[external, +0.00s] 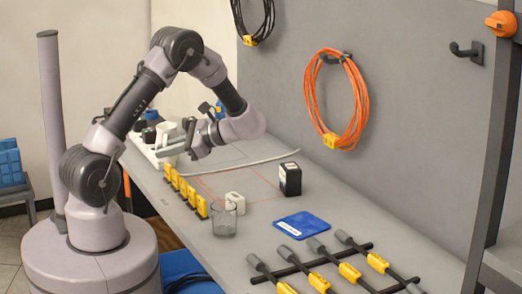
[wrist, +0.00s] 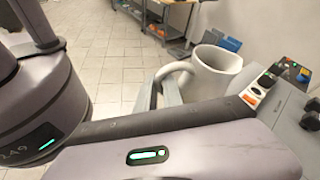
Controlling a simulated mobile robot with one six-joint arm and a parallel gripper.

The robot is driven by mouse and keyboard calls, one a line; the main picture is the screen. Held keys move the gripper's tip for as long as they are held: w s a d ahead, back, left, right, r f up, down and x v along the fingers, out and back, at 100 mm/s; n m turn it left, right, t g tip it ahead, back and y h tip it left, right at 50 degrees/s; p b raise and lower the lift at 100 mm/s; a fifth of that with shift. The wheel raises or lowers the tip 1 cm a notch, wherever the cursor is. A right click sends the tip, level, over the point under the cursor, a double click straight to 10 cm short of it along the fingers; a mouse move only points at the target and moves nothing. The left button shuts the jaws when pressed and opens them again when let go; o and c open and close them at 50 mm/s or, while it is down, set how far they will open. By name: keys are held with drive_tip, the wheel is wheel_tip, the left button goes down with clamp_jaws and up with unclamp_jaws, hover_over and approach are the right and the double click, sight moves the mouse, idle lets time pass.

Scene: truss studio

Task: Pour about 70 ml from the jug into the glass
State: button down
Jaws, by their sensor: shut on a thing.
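The jug (wrist: 212,80) is a white vessel with a loop handle, seen in the wrist view with its open mouth facing up and a slight tilt in the picture. My gripper (wrist: 172,90) is shut on its handle, at the jug's left side. No liquid can be made out inside. In the external view my gripper (external: 182,143) is over the far left part of the bench, and the jug is hard to tell from the pale things behind it. The glass (external: 224,222) is clear and stands upright near the bench's front edge, apart from my gripper.
A small white object (external: 235,201) stands right behind the glass. Yellow connectors (external: 186,190) line the front edge to its left. A black box (external: 290,179) and a blue pouch (external: 301,226) lie to the right.

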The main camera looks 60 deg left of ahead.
drive_tip(key=w+d+f+n+t+h+p, duration=0.1)
drive_tip(key=w+d+f+n+h+p, duration=0.15)
drive_tip(key=d+n+h, duration=0.5)
drive_tip(key=w+d+f+n+t+h+p, duration=0.15)
drive_tip(key=w+n+h, duration=0.25)
drive_tip(key=n+h, duration=0.7)
drive_tip(key=w+a+r+n+t+h+p, duration=0.1)
drive_tip(key=w+a+r+n+t+h, duration=0.2)
drive_tip(key=w+n+t, duration=0.5)
drive_tip(key=w+a+r+n+t+p, duration=0.1)
drive_tip(key=w+a+r+n+t, duration=0.1)
drive_tip(key=w+r+n+t, duration=0.5)
wheel_tip(320, 180, down, 13)
drive_tip(key=w+m+g, duration=0.1)
drive_tip(key=w+m, duration=0.1)
drive_tip(key=m, duration=0.1)
drive_tip(key=shift+w+a+r, duration=0.2)
drive_tip(key=shift+w, duration=0.1)
drive_tip(key=shift+w, duration=0.1)
